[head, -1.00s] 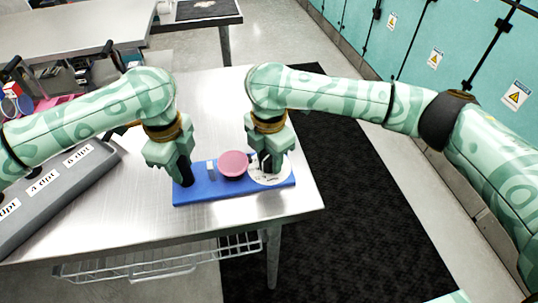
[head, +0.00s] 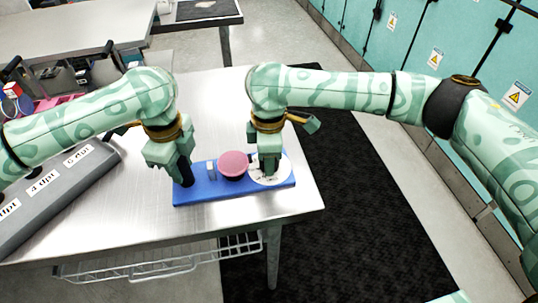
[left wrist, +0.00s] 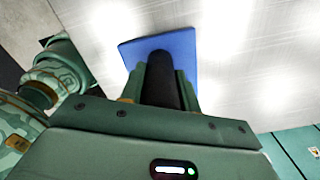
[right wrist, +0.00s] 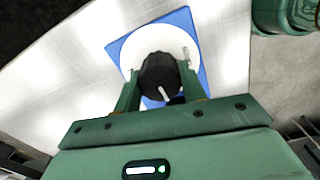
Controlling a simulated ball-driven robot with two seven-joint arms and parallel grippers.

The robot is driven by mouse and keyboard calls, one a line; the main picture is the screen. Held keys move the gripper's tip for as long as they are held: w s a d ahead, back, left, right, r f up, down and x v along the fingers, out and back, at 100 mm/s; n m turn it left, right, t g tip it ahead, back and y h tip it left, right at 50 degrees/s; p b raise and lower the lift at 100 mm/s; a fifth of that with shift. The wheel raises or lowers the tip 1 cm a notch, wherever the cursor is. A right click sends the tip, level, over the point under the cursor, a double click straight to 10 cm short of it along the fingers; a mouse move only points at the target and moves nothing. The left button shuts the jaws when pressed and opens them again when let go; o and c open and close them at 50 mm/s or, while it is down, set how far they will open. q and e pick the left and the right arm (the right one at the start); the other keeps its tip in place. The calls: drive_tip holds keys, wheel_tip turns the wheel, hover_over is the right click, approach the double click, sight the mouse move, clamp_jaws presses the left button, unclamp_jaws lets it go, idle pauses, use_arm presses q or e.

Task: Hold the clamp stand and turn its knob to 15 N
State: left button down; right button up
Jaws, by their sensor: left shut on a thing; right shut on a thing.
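The clamp stand has a blue base (head: 225,193) lying on the metal table. A pink round pad (head: 233,164) and a small pale block (head: 211,169) sit along its middle. My left gripper (head: 184,174) is shut on the black upright handle (left wrist: 162,80) at the base's left end. My right gripper (head: 269,165) is shut on the black knob (right wrist: 159,74), which has a white pointer line and stands over a white dial (right wrist: 135,47) at the right end. The dial's numbers are too small or hidden to read, so the setting cannot be told.
The base lies near the front right corner of the metal table (head: 135,215). A grey rack with dpt labels (head: 60,195) lies at the left. A dark mat (head: 350,190) covers the floor at the right. The table behind the stand is clear.

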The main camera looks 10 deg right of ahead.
use_arm(q)
drive_tip(key=shift+f, duration=0.15)
use_arm(e)
drive_tip(key=shift+a+r, duration=0.1)
drive_tip(key=o, duration=0.7)
wheel_tip(320, 180, up, 12)
idle(0.4)
use_arm(q)
drive_tip(key=c, duration=0.9)
unclamp_jaws()
drive_tip(key=shift+c, duration=0.2)
